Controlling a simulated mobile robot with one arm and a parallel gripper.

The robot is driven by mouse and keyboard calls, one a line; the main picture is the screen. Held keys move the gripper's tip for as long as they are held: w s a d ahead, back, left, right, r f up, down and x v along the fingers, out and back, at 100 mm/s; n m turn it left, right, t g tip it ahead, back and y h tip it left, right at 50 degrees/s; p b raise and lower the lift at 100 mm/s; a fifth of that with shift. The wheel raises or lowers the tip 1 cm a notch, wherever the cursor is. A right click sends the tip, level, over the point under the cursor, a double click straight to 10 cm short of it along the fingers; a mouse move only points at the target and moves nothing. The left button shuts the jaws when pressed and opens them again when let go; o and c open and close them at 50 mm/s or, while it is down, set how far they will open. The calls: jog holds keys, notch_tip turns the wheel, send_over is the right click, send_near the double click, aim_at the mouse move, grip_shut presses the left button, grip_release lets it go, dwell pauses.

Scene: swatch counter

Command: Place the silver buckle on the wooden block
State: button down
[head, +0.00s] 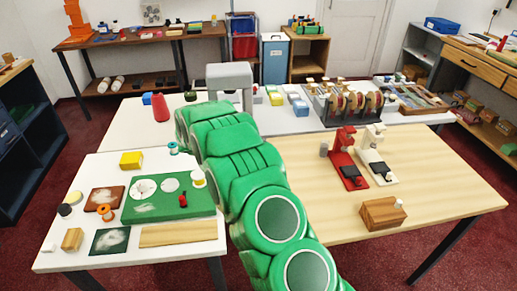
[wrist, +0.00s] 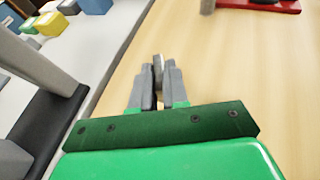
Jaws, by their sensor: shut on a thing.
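My gripper (wrist: 158,88) shows in the wrist view, with its two grey fingers closed on a thin grey piece (wrist: 158,66). This piece looks like the silver buckle, but most of it is hidden between the fingers. It is held over the light wood tabletop. In the head view my green arm hides the gripper and the buckle. A brown wooden block (head: 382,214) with a slanted side stands near the front right of the wood table, with a small pale thing at its right end. A smaller wooden block (head: 72,239) stands on the white table at left.
Red (head: 344,160) and white (head: 374,158) stands with dark pads are on the wood table, beside a small grey cylinder (head: 324,149). A grey post (wrist: 38,62) rises close left of my gripper. Wood around the brown block is clear.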

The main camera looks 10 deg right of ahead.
jog(key=shift+w+a+f, duration=0.1)
jog(key=shift+w+f, duration=0.1)
jog(key=shift+f, duration=1.55)
jog(key=c, duration=1.1)
grip_release()
jog(key=shift+f, duration=0.1)
jog(key=shift+r, duration=0.2)
jog(key=v, duration=1.2)
